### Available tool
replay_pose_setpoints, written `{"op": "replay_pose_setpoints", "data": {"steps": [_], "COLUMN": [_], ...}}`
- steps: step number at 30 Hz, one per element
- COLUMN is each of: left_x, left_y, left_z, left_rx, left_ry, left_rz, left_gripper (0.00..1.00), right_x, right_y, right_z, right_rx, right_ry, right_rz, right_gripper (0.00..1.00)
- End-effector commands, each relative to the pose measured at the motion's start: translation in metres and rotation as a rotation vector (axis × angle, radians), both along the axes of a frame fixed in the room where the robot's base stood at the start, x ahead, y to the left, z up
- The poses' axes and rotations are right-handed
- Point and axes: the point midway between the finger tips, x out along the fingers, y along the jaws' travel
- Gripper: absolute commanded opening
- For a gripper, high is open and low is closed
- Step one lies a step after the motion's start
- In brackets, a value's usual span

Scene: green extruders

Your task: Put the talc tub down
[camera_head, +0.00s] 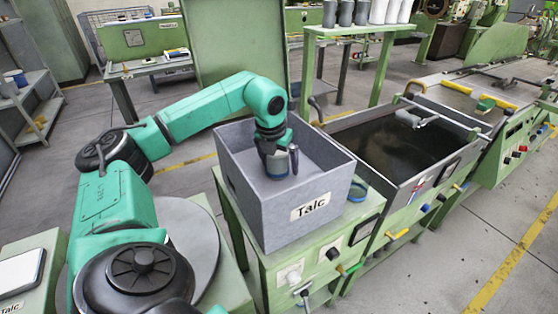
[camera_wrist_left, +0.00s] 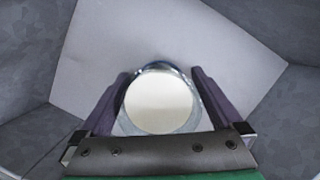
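My left gripper (camera_head: 277,150) reaches down into a grey crate with a "Talc" label (camera_head: 311,206). It is shut on the talc tub (camera_head: 277,168), a round grey-blue container. In the left wrist view the tub (camera_wrist_left: 160,103) shows its round pale top between the two dark fingers of the gripper (camera_wrist_left: 159,95). The tub is inside the crate walls, over the pale crate floor (camera_wrist_left: 155,40). I cannot tell whether its base touches the floor. The right gripper is not in view.
The crate stands on a green bench with knobs (camera_head: 290,274). A blue-rimmed round thing (camera_head: 357,190) lies right of the crate. A dark water trough (camera_head: 405,145) is further right. A round grey plate (camera_head: 190,245) is at left. The crate floor around the tub looks clear.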

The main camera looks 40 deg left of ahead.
Motion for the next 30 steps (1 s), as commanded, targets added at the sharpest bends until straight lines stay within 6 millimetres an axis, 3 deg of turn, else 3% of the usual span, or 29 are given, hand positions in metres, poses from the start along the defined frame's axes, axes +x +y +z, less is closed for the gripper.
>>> {"op": "replay_pose_setpoints", "data": {"steps": [5,8,15,19,30], "left_x": [0.0,-0.004,-0.021,-0.027,-0.031], "left_y": [-0.001,-0.002,-0.008,-0.009,-0.01], "left_z": [0.006,0.022,0.086,0.11,0.118], "left_rx": [0.0,-0.001,-0.002,-0.001,0.0], "left_ry": [-0.002,-0.004,-0.006,-0.003,0.0], "left_rz": [0.0,0.0,-0.001,-0.001,0.0], "left_gripper": [1.0,1.0,1.0,1.0,1.0], "right_x": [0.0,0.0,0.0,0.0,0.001], "right_y": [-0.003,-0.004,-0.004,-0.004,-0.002], "right_z": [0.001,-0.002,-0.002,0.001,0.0], "right_rx": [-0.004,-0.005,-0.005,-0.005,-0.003], "right_ry": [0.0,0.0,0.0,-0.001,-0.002], "right_rz": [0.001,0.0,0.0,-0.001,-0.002], "right_gripper": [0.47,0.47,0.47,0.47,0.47]}}
